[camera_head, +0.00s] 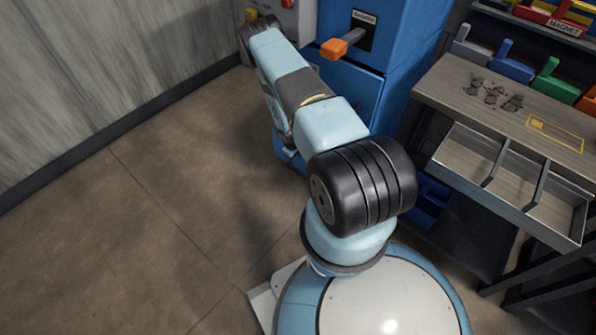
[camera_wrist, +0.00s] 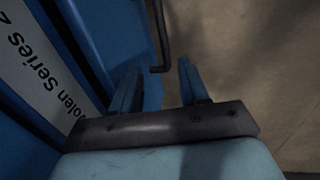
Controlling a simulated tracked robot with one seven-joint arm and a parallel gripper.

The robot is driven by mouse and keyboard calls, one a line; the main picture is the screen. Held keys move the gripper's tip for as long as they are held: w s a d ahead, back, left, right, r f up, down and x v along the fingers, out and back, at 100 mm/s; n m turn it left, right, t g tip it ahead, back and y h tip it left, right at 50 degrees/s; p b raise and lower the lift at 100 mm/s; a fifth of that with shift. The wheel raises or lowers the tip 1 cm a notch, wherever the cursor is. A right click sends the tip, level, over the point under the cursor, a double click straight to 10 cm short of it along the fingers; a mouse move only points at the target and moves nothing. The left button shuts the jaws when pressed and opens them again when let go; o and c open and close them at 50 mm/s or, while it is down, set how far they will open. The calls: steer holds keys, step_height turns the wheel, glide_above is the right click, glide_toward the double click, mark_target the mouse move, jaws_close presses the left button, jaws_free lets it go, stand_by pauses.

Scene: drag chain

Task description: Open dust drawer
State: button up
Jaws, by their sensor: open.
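The blue dust machine (camera_head: 349,90) stands at the top middle in the head view, its lower part partly hidden behind my arm. In the wrist view, a blue front (camera_wrist: 110,30), apparently the dust drawer, shows beyond my gripper, with a thin dark bent handle (camera_wrist: 158,35) along its right side. My gripper (camera_wrist: 159,72) is open and points at this handle. The handle's lower end appears between the two fingertips. I cannot tell whether the fingers touch it. In the head view my gripper is hidden behind my arm.
An orange-tipped lever (camera_head: 335,48) sticks out of the machine above my arm. A workbench (camera_head: 455,100) with open compartments (camera_head: 478,150) stands at right. A grey panelled wall (camera_head: 90,80) is at left. The floor (camera_head: 120,240) between is clear.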

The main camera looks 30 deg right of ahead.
mark_target(299, 173)
steer(key=f, duration=0.4)
steer(key=d+f, duration=0.1)
steer(key=f, duration=0.4)
steer(key=d+f, duration=0.1)
steer(key=f, duration=0.4)
steer(key=shift+w+d+f, duration=0.1)
steer(key=shift+w, duration=0.25)
jaws_close()
stand_by(0.4)
